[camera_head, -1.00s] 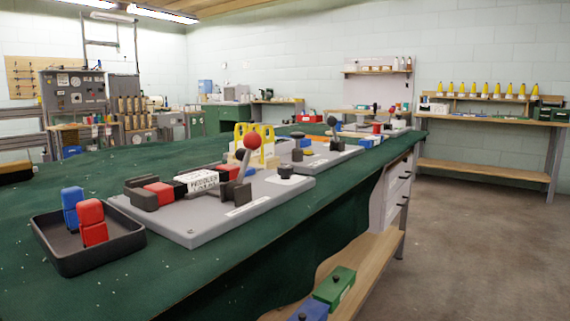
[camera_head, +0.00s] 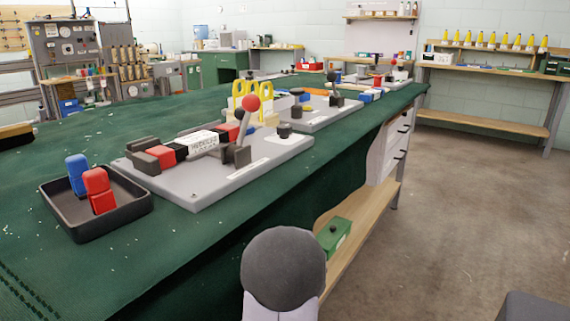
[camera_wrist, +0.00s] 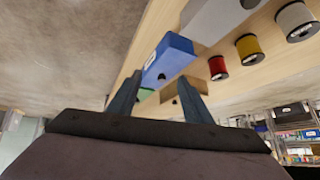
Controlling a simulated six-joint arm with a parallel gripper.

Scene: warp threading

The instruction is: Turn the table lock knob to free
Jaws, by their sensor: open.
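A grey base plate (camera_head: 240,170) lies on the green-covered table in the head view. A short black knob (camera_head: 284,131) stands on the plate's right part; I cannot tell for sure whether it is the table lock knob or which way it is set. A lever with a red ball (camera_head: 251,103) leans to its left. My gripper (camera_wrist: 160,77) shows only in the wrist view, with its two fingers apart and nothing visibly held. Beyond the fingers are a blue box (camera_wrist: 168,58) and wood. The knob is not seen in the wrist view.
A black tray (camera_head: 128,222) with red and blue blocks stands at the table's left front. A second grey plate (camera_head: 322,117) with black knobs lies farther back. A green box (camera_head: 334,236) sits on the lower shelf (camera_head: 372,225). The floor at right is mostly clear.

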